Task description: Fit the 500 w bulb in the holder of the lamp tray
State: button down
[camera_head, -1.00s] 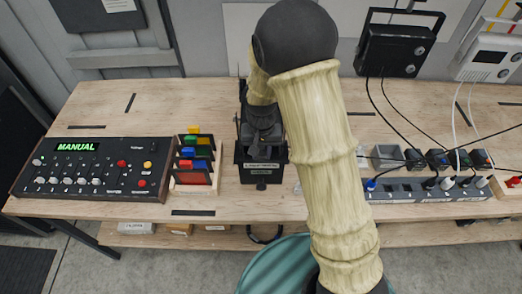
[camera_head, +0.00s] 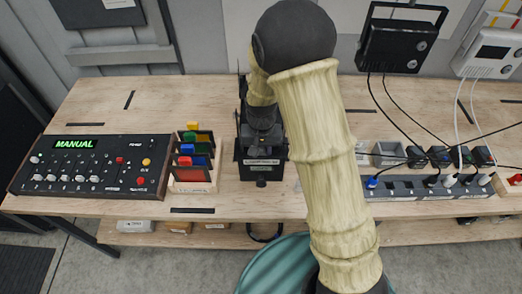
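My gripper (camera_head: 264,142) points down over a small black tray (camera_head: 262,172) with pale labels on its front, in the middle of the bench. I cannot tell whether this black tray is the lamp tray. No bulb and no holder can be made out.
A control panel (camera_head: 90,168) reading MANUAL stands at left. A rack of coloured cards (camera_head: 194,160) stands close left of the black tray. At right are a power strip (camera_head: 425,188) with plugs and cables, a grey box (camera_head: 388,154) and a black floodlight (camera_head: 398,48).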

jog(key=c, duration=1)
grip_release()
jog(key=shift+c, duration=0.2)
notch_tip(320, 180, up, 17)
jog(key=b, duration=0.3)
jog(key=shift+r+b, duration=0.15)
jog(key=shift+b, duration=0.15)
jog(key=s+d+f+t+b, duration=0.1)
jog(key=s+d+f+t, duration=0.1)
jog(key=s+d+f, duration=0.8)
jog(key=s+d, duration=0.2)
jog(key=d, duration=0.1)
jog(key=shift+d+t, duration=0.25)
jog(key=shift+t, duration=0.05)
jog(key=shift+s, duration=0.1)
